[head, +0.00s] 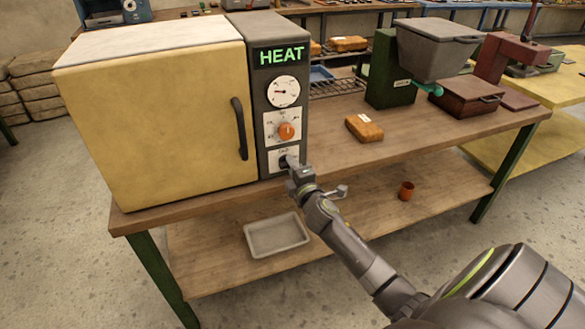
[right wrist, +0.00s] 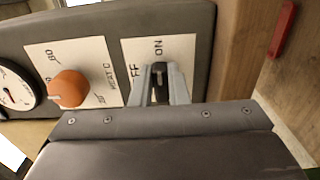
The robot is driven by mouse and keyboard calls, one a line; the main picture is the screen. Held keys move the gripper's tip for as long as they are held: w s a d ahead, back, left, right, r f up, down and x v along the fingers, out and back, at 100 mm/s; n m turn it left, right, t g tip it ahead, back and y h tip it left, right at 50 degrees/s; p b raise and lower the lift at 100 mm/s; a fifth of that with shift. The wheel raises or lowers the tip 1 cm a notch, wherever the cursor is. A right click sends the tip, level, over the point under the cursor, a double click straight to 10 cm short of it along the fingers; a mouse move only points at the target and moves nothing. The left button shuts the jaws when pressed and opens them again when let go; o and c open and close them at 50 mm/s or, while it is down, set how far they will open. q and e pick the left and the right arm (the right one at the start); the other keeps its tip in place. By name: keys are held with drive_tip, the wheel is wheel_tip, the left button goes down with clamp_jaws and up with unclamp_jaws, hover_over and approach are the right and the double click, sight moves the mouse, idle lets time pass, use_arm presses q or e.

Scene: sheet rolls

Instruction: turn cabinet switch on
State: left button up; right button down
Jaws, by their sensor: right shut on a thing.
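The cabinet (head: 160,120) is a cream box with a dark handle (head: 240,128) on its closed door. Its grey control panel (head: 265,95) has a green lit HEAT sign (head: 281,55). At the panel's bottom is a white plate (head: 279,154) with ON/OFF lettering. In the right wrist view, the dark switch (right wrist: 159,70) on this plate sits between my fingers. My right gripper (head: 291,165) is shut on the switch and partly hides it. My left gripper is not in view.
Above the switch are an orange knob (head: 286,131) and a round dial (head: 283,91). To the right on the workbench (head: 340,155) lie an orange package (head: 364,128) and a hopper machine (head: 432,55). A pale tray (head: 277,236) and a small cup (head: 406,191) are on the lower shelf.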

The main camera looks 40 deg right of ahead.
drive_tip(key=shift+f, duration=0.1)
drive_tip(key=c, duration=1.4)
unclamp_jaws()
drive_tip(key=v, duration=1.7)
drive_tip(key=shift+s+a+b, duration=0.15)
drive_tip(key=shift+s+b, duration=0.05)
drive_tip(key=shift+b, duration=0.15)
